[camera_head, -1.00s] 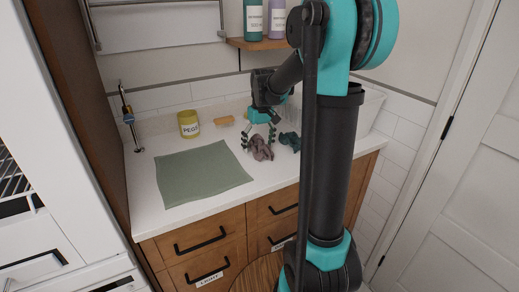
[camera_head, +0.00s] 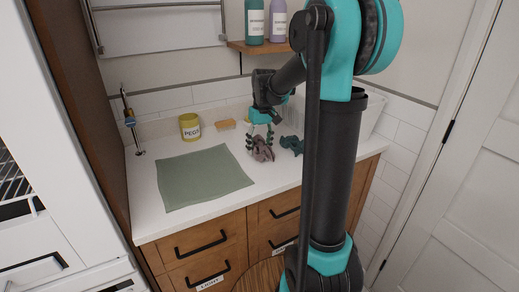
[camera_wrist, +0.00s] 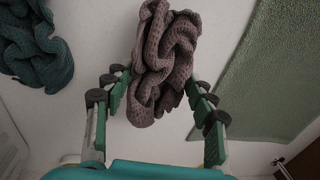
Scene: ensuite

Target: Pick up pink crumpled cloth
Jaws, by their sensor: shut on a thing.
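The pink crumpled cloth (camera_head: 261,149) is a dusky pink, waffle-textured bundle at the right of the white counter. In the wrist view the cloth (camera_wrist: 165,58) sits between the two fingers of my gripper (camera_wrist: 160,92), which press on its lower sides. My gripper (camera_head: 260,138) points down at the counter in the head view and is shut on the cloth. The cloth appears at or very near the counter surface; I cannot tell whether it is clear of it.
A teal crumpled cloth (camera_head: 291,145) lies just right of the pink one. A green mat (camera_head: 200,180) lies flat to the left. A yellow PEGS tin (camera_head: 190,127) and a small tan block (camera_head: 225,125) stand behind. A white bin (camera_head: 371,115) is at the back right.

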